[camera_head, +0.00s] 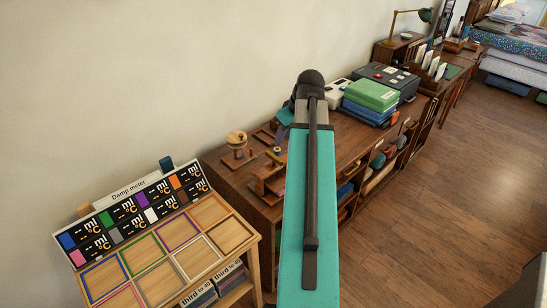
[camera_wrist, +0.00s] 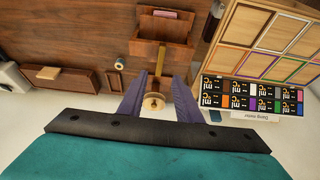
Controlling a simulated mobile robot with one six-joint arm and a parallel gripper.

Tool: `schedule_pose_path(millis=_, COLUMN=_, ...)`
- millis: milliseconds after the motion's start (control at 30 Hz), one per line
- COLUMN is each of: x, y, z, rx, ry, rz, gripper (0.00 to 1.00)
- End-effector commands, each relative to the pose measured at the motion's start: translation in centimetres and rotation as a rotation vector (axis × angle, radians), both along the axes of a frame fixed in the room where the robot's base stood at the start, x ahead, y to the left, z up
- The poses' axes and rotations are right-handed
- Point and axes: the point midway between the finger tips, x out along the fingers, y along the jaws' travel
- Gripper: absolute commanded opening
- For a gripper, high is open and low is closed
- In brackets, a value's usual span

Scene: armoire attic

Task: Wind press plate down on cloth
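A small wooden device with a round top (camera_head: 237,141) stands on the dark wooden desk near the wall; it looks like the press. In the wrist view its pale round knob (camera_wrist: 154,102) lies between my fingers in the picture, with a wooden bar and brass-coloured post beyond. My gripper (camera_wrist: 158,88) is open, its two purple fingers apart. The head view shows no fingers at the device, so they appear apart from it. I cannot make out a press plate or cloth.
A wooden holder (camera_head: 266,182) and a small spool-like cylinder (camera_head: 275,155) stand near the device. A sorting tray with a "Damp meter" sign (camera_head: 128,188) is at left. Green boxes (camera_head: 372,95) and a dark control box (camera_head: 389,78) stand at right. Open floor (camera_head: 450,190) lies in front.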

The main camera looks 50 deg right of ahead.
Motion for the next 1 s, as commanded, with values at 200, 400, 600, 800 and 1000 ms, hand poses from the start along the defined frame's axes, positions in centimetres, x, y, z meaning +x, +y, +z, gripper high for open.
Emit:
schedule_pose_path(millis=200, x=0.3, y=0.0, z=-0.6, rx=0.001, ry=0.001, rz=0.0, gripper=0.31)
schedule_pose_path(millis=400, x=0.9, y=0.0, z=-2.0, rx=0.001, ry=0.001, rz=0.003, gripper=0.31)
schedule_pose_path(millis=600, x=1.6, y=-0.1, z=-3.7, rx=0.002, ry=0.001, rz=0.002, gripper=0.31)
schedule_pose_path(millis=800, x=2.3, y=-0.2, z=-5.3, rx=0.001, ry=0.001, rz=0.001, gripper=0.31)
schedule_pose_path(millis=1000, x=3.0, y=-0.2, z=-7.0, rx=0.002, ry=0.001, rz=0.002, gripper=0.31)
